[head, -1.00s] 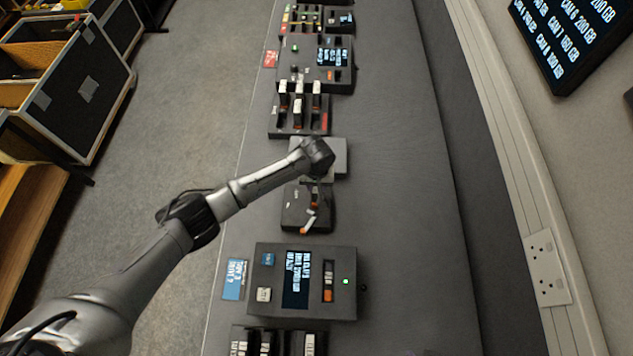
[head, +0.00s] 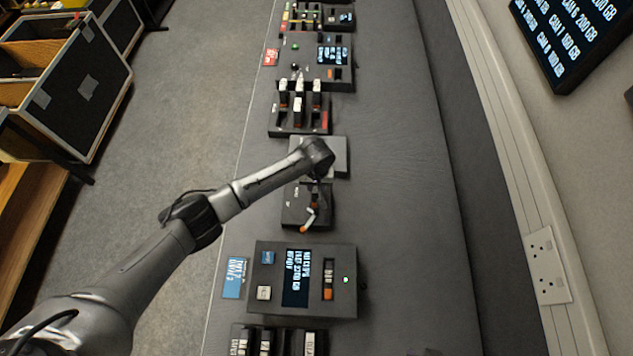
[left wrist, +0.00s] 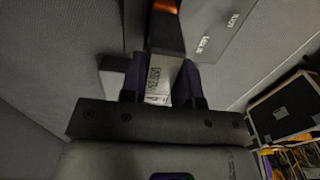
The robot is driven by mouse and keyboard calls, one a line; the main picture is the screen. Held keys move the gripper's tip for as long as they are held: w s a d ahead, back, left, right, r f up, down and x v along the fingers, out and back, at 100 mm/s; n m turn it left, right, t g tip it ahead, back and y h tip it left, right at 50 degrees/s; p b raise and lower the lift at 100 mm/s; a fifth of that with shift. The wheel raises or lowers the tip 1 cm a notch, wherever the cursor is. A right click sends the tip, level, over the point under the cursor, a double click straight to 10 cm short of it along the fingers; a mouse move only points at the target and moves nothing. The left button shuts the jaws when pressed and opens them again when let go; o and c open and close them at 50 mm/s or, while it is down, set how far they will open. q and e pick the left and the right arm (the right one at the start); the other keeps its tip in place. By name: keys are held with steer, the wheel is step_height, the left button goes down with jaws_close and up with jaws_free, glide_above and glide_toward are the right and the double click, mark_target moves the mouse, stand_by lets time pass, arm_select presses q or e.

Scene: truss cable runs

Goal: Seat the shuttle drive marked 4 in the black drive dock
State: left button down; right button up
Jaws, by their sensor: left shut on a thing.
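My left gripper (head: 316,184) points down over the black drive dock (head: 293,208), and my wrist hides part of it. In the left wrist view the gripper (left wrist: 161,88) is shut on a dark shuttle drive (left wrist: 165,35) with a pale printed label and an orange end. I cannot read a 4 on it. The drive stands at a dark panel with white lettering (left wrist: 218,28), apparently the dock's top. I cannot tell how deep it sits. A pale lever with an orange tip (head: 303,229) juts from the dock's front right. My right gripper is not in view.
A black console with a screen (head: 263,280) stands in front of the dock. A grey block (head: 338,160) and a rack of upright drives (head: 284,123) stand behind it. The bench (head: 400,230) is clear on the right. A flight case (head: 95,90) stands at the far left.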

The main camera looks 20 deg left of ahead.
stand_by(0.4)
arm_select(q)
steer(key=shift+f, duration=0.6)
stand_by(0.5)
steer(key=shift+c, duration=2.3)
jaws_free()
steer(key=shift+r, duration=0.1)
